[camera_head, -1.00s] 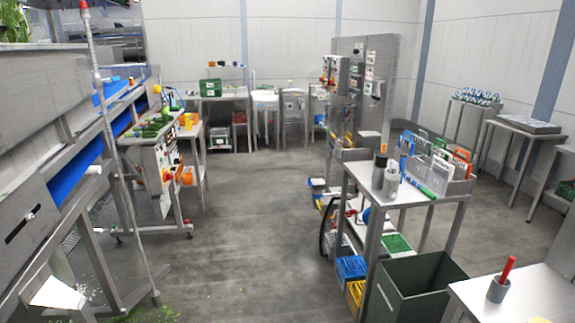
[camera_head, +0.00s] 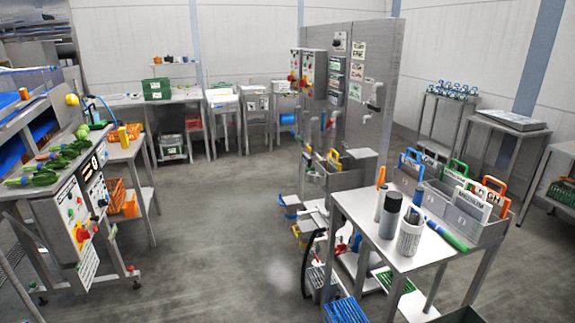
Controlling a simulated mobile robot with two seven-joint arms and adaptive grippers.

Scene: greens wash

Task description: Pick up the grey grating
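A flat grey panel (camera_head: 514,119) lies on a steel table at the far right; its surface is too small to tell whether it is a grating. A small grey ribbed piece (camera_head: 321,283) sits low behind the near steel table, beside a blue ribbed piece (camera_head: 345,310); it is partly hidden and I cannot tell for sure what it is. Neither of my grippers is in view.
A near steel table (camera_head: 372,238) carries a grey bin of tagged cards (camera_head: 466,206) and some cylinders. A grey panel wall (camera_head: 366,100) stands behind it. At left is a control stand with greens (camera_head: 62,160). The floor (camera_head: 215,235) between is clear.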

